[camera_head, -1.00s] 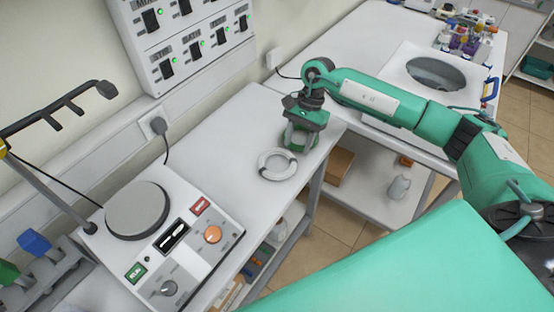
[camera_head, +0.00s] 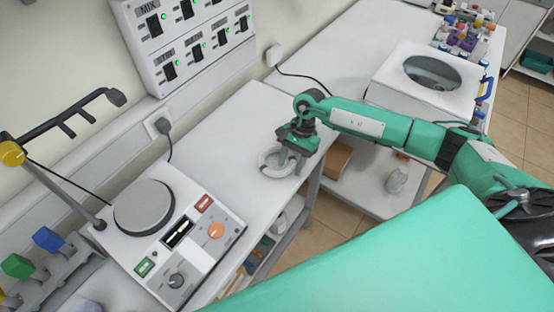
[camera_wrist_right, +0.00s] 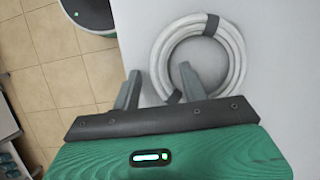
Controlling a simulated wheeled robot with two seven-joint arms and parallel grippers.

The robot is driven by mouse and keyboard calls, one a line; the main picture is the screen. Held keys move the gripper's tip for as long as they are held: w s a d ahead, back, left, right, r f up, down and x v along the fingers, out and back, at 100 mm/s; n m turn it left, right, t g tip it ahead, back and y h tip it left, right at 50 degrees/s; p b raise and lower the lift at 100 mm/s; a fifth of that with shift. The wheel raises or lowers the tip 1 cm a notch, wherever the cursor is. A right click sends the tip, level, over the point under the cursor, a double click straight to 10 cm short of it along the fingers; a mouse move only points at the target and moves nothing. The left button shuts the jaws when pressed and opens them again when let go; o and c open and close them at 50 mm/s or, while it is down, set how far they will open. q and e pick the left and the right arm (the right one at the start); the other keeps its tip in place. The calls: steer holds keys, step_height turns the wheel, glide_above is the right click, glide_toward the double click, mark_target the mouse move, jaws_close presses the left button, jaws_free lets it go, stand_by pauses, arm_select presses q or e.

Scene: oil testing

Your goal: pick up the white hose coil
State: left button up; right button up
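The white hose coil (camera_head: 265,168) lies flat near the front edge of the white bench. It is a ring with dark bands, and it also shows in the right wrist view (camera_wrist_right: 231,50). My right gripper (camera_head: 288,158) is above the coil and hides part of it in the head view. In the right wrist view the gripper (camera_wrist_right: 159,73) is open. One finger is outside the ring and the other is over its inside, with the near-left rim between them. Whether the fingers touch the coil cannot be told. My left gripper is not in view.
A device with a round grey plate (camera_head: 143,207) and knobs stands left of the coil. A black stand (camera_head: 67,118) rises behind it. A white box with a round opening (camera_head: 462,98) is at the right. The bench between coil and wall is clear.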

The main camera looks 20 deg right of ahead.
jaws_close()
steer(key=shift+r, duration=0.2)
step_height(320, 180, up, 20)
steer(key=b, duration=0.6)
